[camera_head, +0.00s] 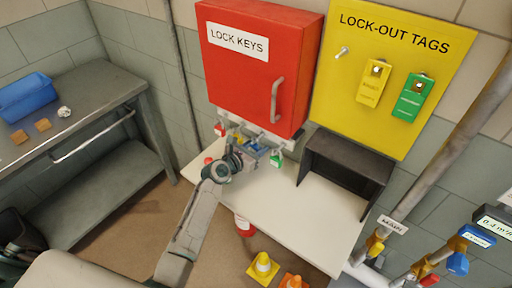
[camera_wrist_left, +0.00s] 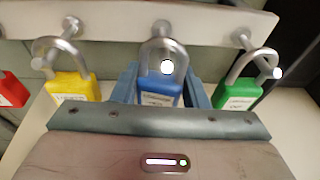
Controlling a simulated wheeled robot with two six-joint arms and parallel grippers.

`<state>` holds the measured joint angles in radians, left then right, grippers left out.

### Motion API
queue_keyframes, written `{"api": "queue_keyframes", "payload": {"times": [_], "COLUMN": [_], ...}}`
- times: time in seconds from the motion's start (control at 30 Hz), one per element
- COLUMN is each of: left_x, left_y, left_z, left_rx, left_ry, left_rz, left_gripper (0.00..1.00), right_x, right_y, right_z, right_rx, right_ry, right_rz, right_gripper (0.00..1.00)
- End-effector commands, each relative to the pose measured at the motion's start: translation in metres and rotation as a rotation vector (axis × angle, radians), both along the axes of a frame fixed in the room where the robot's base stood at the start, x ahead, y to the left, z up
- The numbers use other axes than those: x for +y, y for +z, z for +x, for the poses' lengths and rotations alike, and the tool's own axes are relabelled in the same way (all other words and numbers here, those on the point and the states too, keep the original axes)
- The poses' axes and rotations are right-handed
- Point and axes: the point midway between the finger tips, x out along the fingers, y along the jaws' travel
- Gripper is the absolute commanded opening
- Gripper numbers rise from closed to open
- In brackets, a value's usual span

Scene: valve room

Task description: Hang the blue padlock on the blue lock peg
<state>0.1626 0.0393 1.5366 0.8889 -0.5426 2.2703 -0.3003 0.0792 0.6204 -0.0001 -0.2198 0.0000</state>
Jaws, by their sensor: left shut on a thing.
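The blue padlock (camera_wrist_left: 160,88) is upright between the two blue-grey fingers of my left gripper (camera_wrist_left: 160,92) in the left wrist view. The gripper is shut on its body. Its open-looking shackle loop frames the bright tip of the middle peg (camera_wrist_left: 167,67) on the pale rail; the peg passes through the loop as seen from here, though contact cannot be told. In the head view my left gripper (camera_head: 252,153) is at the rail under the red cabinet, and the arm mostly hides the padlock. My right gripper is not in view.
A yellow padlock (camera_wrist_left: 72,86) and a green padlock (camera_wrist_left: 236,95) hang on pegs either side; a red one (camera_wrist_left: 10,90) is further left. The red key cabinet (camera_head: 255,85) is above. A dark open box (camera_head: 345,170) stands right on the white tabletop (camera_head: 300,225).

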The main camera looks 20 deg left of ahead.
Motion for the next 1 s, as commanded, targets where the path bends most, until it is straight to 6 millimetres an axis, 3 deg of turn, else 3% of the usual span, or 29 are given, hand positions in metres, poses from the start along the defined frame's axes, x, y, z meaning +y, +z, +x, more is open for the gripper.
{"api": "queue_keyframes", "payload": {"times": [0.37, 0.4, 0.5, 0.53, 0.83, 1.0], "left_x": [0.000, 0.000, 0.000, 0.000, 0.001, 0.009], "left_y": [0.000, 0.000, 0.000, 0.000, 0.000, 0.003], "left_z": [0.000, 0.000, 0.000, 0.000, -0.002, -0.020], "left_rx": [-0.001, -0.001, 0.000, 0.000, 0.001, 0.000], "left_ry": [0.000, 0.000, 0.000, 0.000, 0.000, 0.001], "left_rz": [0.000, 0.000, 0.000, 0.000, 0.000, 0.002], "left_gripper": [0.15, 0.44, 0.64, 0.66, 0.66, 0.66], "right_x": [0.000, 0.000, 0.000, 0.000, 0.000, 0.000], "right_y": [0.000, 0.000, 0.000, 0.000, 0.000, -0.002], "right_z": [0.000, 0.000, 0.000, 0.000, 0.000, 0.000], "right_rx": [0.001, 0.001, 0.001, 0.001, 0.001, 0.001], "right_ry": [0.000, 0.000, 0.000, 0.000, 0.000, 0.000], "right_rz": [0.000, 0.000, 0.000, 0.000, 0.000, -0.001], "right_gripper": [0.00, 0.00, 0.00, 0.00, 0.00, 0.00]}}
